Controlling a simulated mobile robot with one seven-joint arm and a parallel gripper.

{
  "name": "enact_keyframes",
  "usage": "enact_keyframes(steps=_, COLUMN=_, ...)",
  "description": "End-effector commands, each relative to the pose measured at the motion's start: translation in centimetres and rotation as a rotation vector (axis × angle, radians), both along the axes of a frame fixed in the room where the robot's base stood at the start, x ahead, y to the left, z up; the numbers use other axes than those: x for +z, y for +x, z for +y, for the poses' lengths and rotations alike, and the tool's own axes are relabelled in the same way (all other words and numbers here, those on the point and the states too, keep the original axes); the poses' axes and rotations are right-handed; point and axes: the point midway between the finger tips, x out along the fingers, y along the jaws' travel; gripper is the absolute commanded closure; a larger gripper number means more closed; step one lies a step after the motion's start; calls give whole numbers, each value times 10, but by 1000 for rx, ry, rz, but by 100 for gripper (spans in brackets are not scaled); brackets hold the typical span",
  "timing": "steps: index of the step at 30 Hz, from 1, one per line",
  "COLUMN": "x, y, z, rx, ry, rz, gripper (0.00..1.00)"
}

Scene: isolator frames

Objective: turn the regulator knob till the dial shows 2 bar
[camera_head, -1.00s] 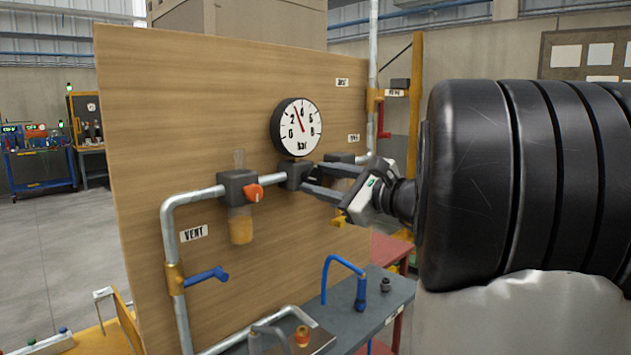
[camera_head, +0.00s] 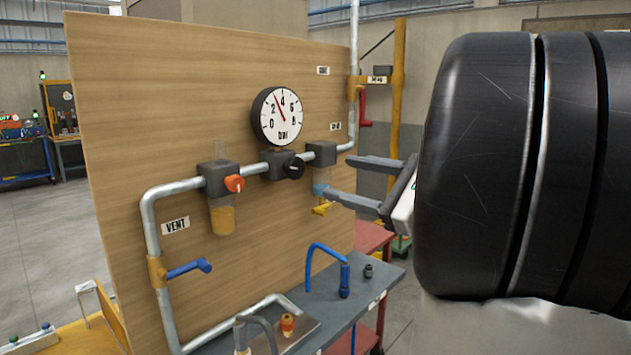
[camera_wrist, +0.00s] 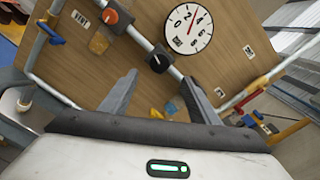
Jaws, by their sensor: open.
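The round white dial (camera_head: 278,116) is marked 0 to 8 bar, and its red needle points between 2 and 4, around 3. It also shows in the wrist view (camera_wrist: 188,27). A black knob (camera_head: 294,168) sits on the block just under the dial and shows in the wrist view (camera_wrist: 158,61). An orange knob (camera_head: 234,183) is on the block to its left, above an amber bowl. My gripper (camera_head: 342,178) is open and empty, to the right of the black knob and apart from it. In the wrist view its fingers (camera_wrist: 161,77) are spread below the knob.
Grey pipe (camera_head: 180,189) runs along the wooden panel (camera_head: 120,130). A blue lever (camera_head: 189,268) is at lower left. A small yellow handle (camera_head: 322,208) is near my lower finger. A grey shelf (camera_head: 378,291) with a blue hose stands below.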

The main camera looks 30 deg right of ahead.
Motion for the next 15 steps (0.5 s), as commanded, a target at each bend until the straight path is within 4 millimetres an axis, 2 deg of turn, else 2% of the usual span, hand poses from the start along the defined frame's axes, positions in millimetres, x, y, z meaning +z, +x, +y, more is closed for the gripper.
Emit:
enact_keyframes(steps=3, x=1, y=-24, z=-10, rx=-4, ry=1, rz=0, gripper=44)
enact_keyframes(steps=6, x=0, y=-38, z=-15, rx=-2, ry=1, rz=0, gripper=44)
enact_keyframes(steps=10, x=0, y=-50, z=-18, rx=0, ry=0, rz=-1, gripper=44)
enact_keyframes(steps=15, x=0, y=-54, z=-20, rx=0, ry=0, rz=0, gripper=44)
